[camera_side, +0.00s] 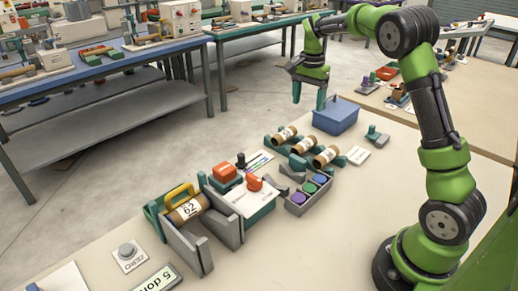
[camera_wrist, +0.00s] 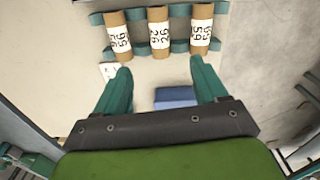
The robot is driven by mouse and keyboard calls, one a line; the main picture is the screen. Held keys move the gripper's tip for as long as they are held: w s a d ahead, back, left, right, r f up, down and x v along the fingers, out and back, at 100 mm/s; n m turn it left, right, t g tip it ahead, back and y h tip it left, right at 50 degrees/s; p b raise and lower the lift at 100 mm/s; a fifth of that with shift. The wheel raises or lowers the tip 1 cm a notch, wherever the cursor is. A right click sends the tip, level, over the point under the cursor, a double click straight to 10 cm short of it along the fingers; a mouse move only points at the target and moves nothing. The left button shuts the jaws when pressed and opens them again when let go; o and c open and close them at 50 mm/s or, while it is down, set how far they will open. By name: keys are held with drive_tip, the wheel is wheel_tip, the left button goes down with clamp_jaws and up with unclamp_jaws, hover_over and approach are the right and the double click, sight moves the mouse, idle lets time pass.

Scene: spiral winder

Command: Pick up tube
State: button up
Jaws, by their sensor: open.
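Three brown cardboard tubes with white numbered labels lie side by side on a teal rack (camera_wrist: 180,46): one tube (camera_side: 284,134), a middle tube (camera_side: 303,146) and a tube nearest my base (camera_side: 326,157). In the wrist view they show along the top as a left tube (camera_wrist: 117,35), a middle tube (camera_wrist: 158,32) and a right tube (camera_wrist: 202,28). Another tube (camera_side: 187,210), labelled 62, lies in a grey and teal fixture with a yellow handle. My gripper (camera_side: 308,105) is open and empty, up above the table beyond the rack. Its teal fingers (camera_wrist: 160,65) are apart from all tubes.
A blue lidded box (camera_side: 336,117) stands behind the rack, and shows between my fingers in the wrist view. A grey tray (camera_side: 309,194) of coloured round pieces, an orange-topped unit (camera_side: 226,175) and a grey button (camera_side: 127,251) share the table. The front right tabletop is clear.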

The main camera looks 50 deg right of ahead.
drive_tip(key=r, duration=0.1)
drive_tip(key=m, duration=0.1)
hover_over(304, 142)
wheel_tip(304, 142, down, 11)
drive_tip(key=shift+a+f, duration=0.1)
drive_tip(key=shift+a, duration=0.05)
drive_tip(key=shift+d+f, duration=0.15)
drive_tip(key=shift+f, duration=1.25)
drive_tip(key=shift+d+f, duration=0.15)
drive_tip(key=shift+f, duration=1.2)
drive_tip(key=c, duration=1.1)
